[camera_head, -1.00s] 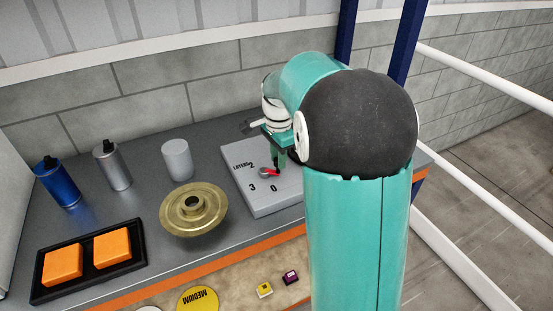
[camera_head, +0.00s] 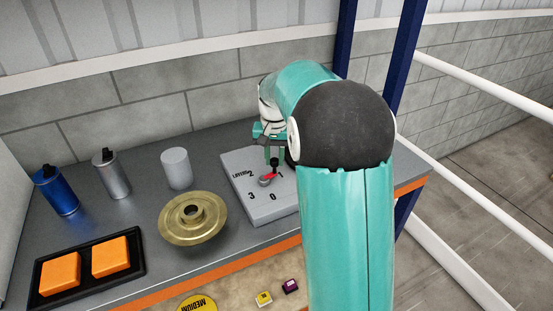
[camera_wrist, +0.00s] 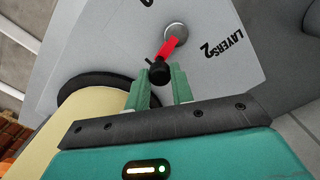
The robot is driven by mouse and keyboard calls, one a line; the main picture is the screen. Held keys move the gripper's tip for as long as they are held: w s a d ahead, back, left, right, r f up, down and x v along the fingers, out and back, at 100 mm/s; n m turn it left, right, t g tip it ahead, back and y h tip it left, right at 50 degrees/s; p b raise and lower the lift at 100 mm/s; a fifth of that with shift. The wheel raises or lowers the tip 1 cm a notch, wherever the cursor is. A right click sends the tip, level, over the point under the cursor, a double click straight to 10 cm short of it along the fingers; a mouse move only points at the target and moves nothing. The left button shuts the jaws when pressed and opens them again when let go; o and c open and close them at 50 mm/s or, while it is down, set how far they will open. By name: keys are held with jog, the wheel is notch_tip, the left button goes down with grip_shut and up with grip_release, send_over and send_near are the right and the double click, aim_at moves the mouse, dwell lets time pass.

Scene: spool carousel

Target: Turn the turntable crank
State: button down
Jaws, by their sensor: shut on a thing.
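The crank is a red lever (camera_head: 269,178) with a black knob (camera_wrist: 159,73), on a grey box (camera_head: 275,209) marked LAYERS with numbers around the dial. In the head view the lever points up and right from its round grey pivot, between the 2 and the 1. My gripper (camera_head: 273,159) comes down over the knob end from above. In the wrist view its two green fingers (camera_wrist: 160,85) stand either side of the knob and are shut on it. In the head view my arm covers the box's right edge.
A brass flanged disc (camera_head: 192,219) lies left of the box. Behind it stand a white cylinder (camera_head: 176,168), a silver can (camera_head: 111,172) and a blue can (camera_head: 57,191). A black tray (camera_head: 50,299) with orange blocks (camera_head: 110,257) is at front left. A block wall (camera_head: 225,110) stands behind.

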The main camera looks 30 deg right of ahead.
jog(key=n, duration=0.1)
jog(key=w+n, duration=0.1)
jog(key=n, duration=0.1)
jog(key=a+n, duration=0.1)
jog(key=shift+w+n, duration=0.25)
jog(key=shift+n, duration=0.05)
jog(key=n, duration=0.2)
jog(key=w+a+n, duration=0.1)
jog(key=n, duration=0.1)
jog(key=shift+n, duration=0.3)
jog(key=n, duration=0.2)
jog(key=a+n, duration=0.2)
jog(key=n, duration=0.1)
jog(key=shift+w+n, duration=0.2)
jog(key=shift+n, duration=0.1)
jog(key=shift+s+a+n, duration=0.1)
jog(key=shift+a+n, duration=0.25)
jog(key=shift+n, duration=0.7)
jog(key=shift+a+n, duration=0.3)
jog(key=shift+n, duration=0.75)
jog(key=c, duration=1.2)
grip_release()
notch_tip(320, 180, up, 14)
